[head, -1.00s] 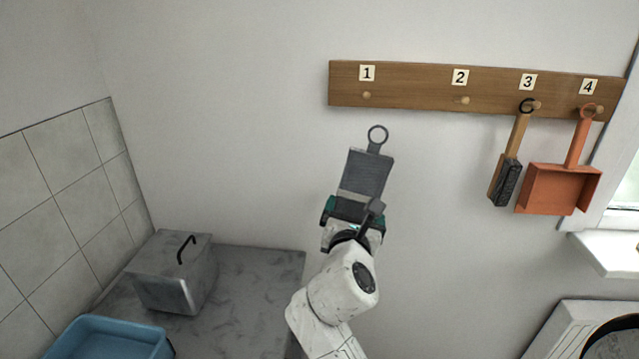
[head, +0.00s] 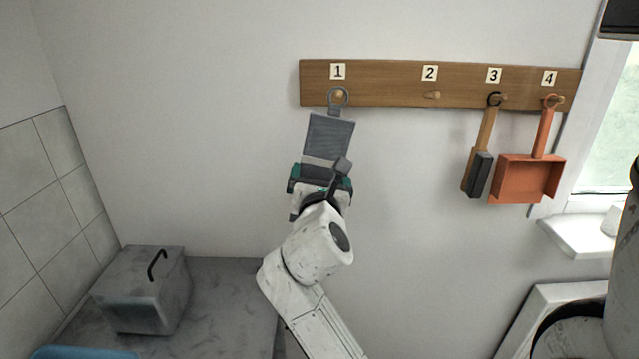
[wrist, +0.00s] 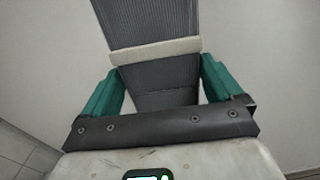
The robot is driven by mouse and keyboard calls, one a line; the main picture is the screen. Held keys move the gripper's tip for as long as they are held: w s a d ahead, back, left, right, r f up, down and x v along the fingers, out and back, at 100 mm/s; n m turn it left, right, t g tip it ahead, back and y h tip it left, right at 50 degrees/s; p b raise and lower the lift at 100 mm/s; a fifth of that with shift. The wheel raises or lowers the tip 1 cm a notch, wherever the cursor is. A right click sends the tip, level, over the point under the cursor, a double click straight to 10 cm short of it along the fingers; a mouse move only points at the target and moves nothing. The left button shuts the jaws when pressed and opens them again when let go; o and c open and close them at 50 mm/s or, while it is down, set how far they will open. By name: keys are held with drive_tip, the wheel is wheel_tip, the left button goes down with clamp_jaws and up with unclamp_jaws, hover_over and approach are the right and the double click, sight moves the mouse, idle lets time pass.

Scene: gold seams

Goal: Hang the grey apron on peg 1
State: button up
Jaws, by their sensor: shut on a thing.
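The grey apron (head: 328,136) is a dark grey ribbed piece with a grey ring (head: 339,97) at its top. My gripper (head: 320,178) has green fingers and is shut on the apron's lower part, holding it upright. In the head view the ring overlaps peg 1 (head: 340,95), under the label 1; I cannot tell whether it is around the peg or in front of it. In the wrist view the apron (wrist: 150,28) rises between the green fingers of my gripper (wrist: 160,85), with a pale band across it.
The wooden rail (head: 385,82) also has an empty peg 2 (head: 432,94). A brush (head: 480,160) hangs on peg 3 and an orange dustpan (head: 528,178) on peg 4. A grey lidded box (head: 143,290) stands on the counter (head: 225,295) at lower left.

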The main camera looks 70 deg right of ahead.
drive_tip(key=shift+f+b+x, duration=0.1)
drive_tip(key=shift+b+x, duration=0.45)
drive_tip(key=shift+x, duration=0.8)
drive_tip(key=shift+f+b+x, duration=0.15)
drive_tip(key=shift+b+x, duration=0.35)
drive_tip(key=shift+x, duration=0.9)
drive_tip(key=shift+w+d+f+p, duration=0.2)
drive_tip(key=shift+d+f+p, duration=0.15)
drive_tip(key=shift+d, duration=0.2)
drive_tip(key=shift+f, duration=0.1)
